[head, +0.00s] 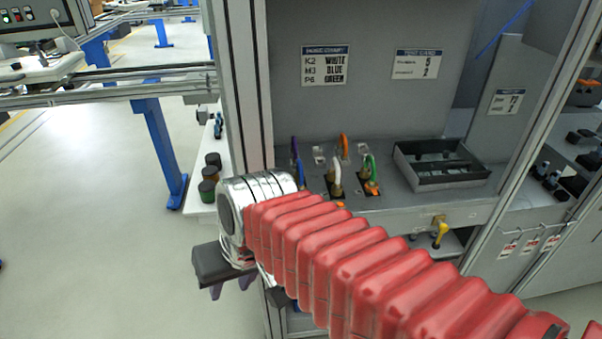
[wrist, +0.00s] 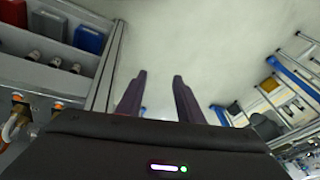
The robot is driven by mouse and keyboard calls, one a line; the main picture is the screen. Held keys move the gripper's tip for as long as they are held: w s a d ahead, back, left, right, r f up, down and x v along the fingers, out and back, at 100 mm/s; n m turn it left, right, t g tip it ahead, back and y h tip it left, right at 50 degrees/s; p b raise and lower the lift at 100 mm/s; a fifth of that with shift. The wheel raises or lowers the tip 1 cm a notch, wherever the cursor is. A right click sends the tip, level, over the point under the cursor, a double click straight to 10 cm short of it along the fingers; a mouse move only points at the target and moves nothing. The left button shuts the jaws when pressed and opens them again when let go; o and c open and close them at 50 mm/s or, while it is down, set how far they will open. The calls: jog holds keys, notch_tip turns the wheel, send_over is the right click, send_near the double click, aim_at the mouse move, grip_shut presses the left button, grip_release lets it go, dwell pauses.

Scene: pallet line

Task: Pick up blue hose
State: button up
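In the wrist view the two dark fingers (wrist: 159,76) stand apart over bare floor. I cannot make out the blue hose in the wrist view.
Purple, orange (head: 343,146), white (head: 336,178) and green (head: 371,168) hoses stand near the blue one. A dark tray (head: 440,180) sits to their right. The upright post (head: 241,85) stands beside my arm. Open floor (head: 90,220) lies left.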

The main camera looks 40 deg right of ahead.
notch_tip(320, 180, down, 3)
jog(key=m+g+y, duration=0.1)
jog(key=m+y, duration=0.2)
jog(key=m, duration=0.1)
jog(key=m+t+h, duration=0.5)
jog(key=m+t, duration=1)
jog(key=m, duration=1.5)
send_near(300, 174)
jog(key=s+f, duration=0.2)
jog(key=s, duration=0.2)
jog(key=shift+d+f, duration=0.2)
jog(key=shift+d, duration=0.1)
jog(key=shift+w, duration=4.3)
